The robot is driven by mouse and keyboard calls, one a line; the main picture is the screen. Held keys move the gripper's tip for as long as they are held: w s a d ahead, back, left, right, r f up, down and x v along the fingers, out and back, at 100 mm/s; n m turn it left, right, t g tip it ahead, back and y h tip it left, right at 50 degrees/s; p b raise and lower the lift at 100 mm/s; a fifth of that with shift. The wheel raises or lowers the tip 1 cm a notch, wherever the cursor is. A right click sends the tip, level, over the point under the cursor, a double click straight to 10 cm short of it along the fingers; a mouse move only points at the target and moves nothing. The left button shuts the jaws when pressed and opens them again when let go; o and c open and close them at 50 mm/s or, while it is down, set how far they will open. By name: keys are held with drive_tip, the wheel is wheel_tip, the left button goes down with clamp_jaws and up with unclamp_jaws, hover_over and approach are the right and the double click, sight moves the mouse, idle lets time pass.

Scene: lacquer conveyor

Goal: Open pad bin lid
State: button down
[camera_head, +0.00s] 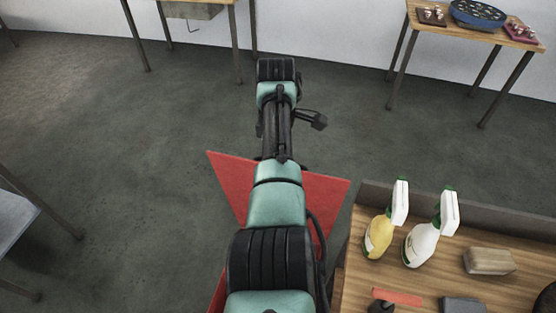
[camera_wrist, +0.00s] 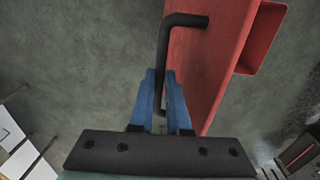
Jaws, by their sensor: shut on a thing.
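The red pad bin (camera_head: 232,175) stands on the floor in the head view. My arm covers its middle, so I cannot tell from there how far its lid is raised. In the wrist view a red panel (camera_wrist: 205,65), apparently the lid, runs down the right of centre with a short red box-like part (camera_wrist: 262,38) beside it. A black bent bar handle (camera_wrist: 182,20) is next to the panel. My gripper (camera_wrist: 161,78) has its two blue fingers on either side of the handle's long bar and is shut on it. The fingertips are hidden in the head view.
A wooden bench (camera_head: 440,285) at the lower right holds a yellow spray bottle (camera_head: 380,235), a white spray bottle (camera_head: 422,243) and a tan block (camera_head: 489,261). A table (camera_head: 452,32) with a blue tray (camera_head: 478,14) stands at the back right. Grey floor is open on the left.

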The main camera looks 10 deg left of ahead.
drive_tip(key=shift+s+f, duration=0.1)
drive_tip(key=shift+f, duration=0.1)
drive_tip(key=c, duration=0.9)
unclamp_jaws()
drive_tip(key=shift+r, duration=0.1)
drive_tip(key=r, duration=0.8)
drive_tip(key=r+b, duration=0.1)
drive_tip(key=r, duration=0.4)
drive_tip(key=shift+s, duration=0.25)
drive_tip(key=shift+f, duration=0.1)
